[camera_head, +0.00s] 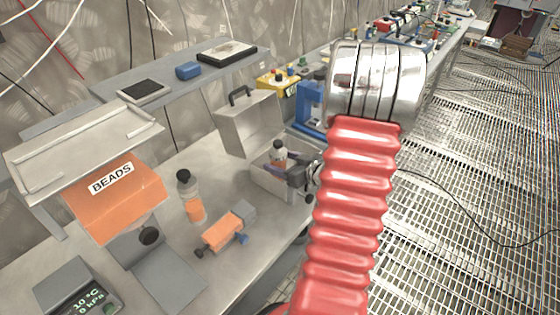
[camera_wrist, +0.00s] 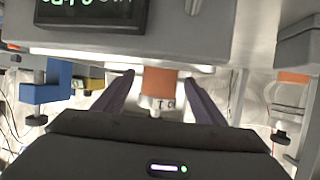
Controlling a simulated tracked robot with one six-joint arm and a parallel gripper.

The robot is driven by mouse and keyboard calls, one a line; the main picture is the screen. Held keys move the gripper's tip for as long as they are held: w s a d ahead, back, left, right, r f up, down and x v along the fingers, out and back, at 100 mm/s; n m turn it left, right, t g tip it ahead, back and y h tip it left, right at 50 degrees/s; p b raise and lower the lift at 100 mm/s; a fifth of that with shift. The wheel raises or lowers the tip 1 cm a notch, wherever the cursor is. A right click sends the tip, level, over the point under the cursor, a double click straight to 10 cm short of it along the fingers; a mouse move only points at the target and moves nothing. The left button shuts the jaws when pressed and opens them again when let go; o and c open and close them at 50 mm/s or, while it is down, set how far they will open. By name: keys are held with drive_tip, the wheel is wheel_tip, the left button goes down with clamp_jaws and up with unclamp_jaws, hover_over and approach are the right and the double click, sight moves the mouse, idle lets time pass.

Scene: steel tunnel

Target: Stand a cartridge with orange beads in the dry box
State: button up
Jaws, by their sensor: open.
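The dry box (camera_head: 262,183) is a grey metal case with its lid (camera_head: 250,122) open, near the table's right edge. A cartridge (camera_head: 279,152) with a dark cap stands upright in its opening; its lower part is hidden. My gripper (camera_head: 285,170) is at the box beside it. In the wrist view, my open gripper (camera_wrist: 158,92) has one finger on each side of a cartridge (camera_wrist: 158,84) with an orange body and a pale part. Its base contact cannot be seen. Another capped cartridge (camera_head: 190,196), with orange in its lower part, stands on the table.
An orange dispenser marked BEADS (camera_head: 115,203) stands at the left. An orange and grey device (camera_head: 223,232) with knobs lies before the standing cartridge. A gauge (camera_head: 80,290) is at the front left. A blue frame (camera_head: 310,107) is behind the box.

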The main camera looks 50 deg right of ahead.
drive_tip(key=v, duration=1)
drive_tip(key=shift+r, duration=0.1)
idle(0.5)
drive_tip(key=w+a+r+g+h, duration=0.1)
drive_tip(key=w+r+g+h, duration=0.1)
drive_tip(key=w+r+h, duration=0.3)
drive_tip(key=w+a+r+g, duration=0.2)
drive_tip(key=w+a+r, duration=0.1)
drive_tip(key=a+r, duration=0.45)
drive_tip(key=s+a+g+y, duration=0.1)
drive_tip(key=s+a, duration=0.3)
drive_tip(key=a, duration=0.5)
drive_tip(key=s+a+g+y, duration=0.1)
drive_tip(key=s+a+y, duration=0.2)
drive_tip(key=a, duration=0.7)
drive_tip(key=s+a+r+n+g+y, duration=0.1)
drive_tip(key=s+a+y, duration=0.1)
drive_tip(key=s+a, duration=0.4)
drive_tip(key=a, duration=0.3)
drive_tip(key=shift+s+a+g, duration=0.15)
drive_tip(key=shift+a+g, duration=0.15)
drive_tip(key=shift+g, duration=0.1)
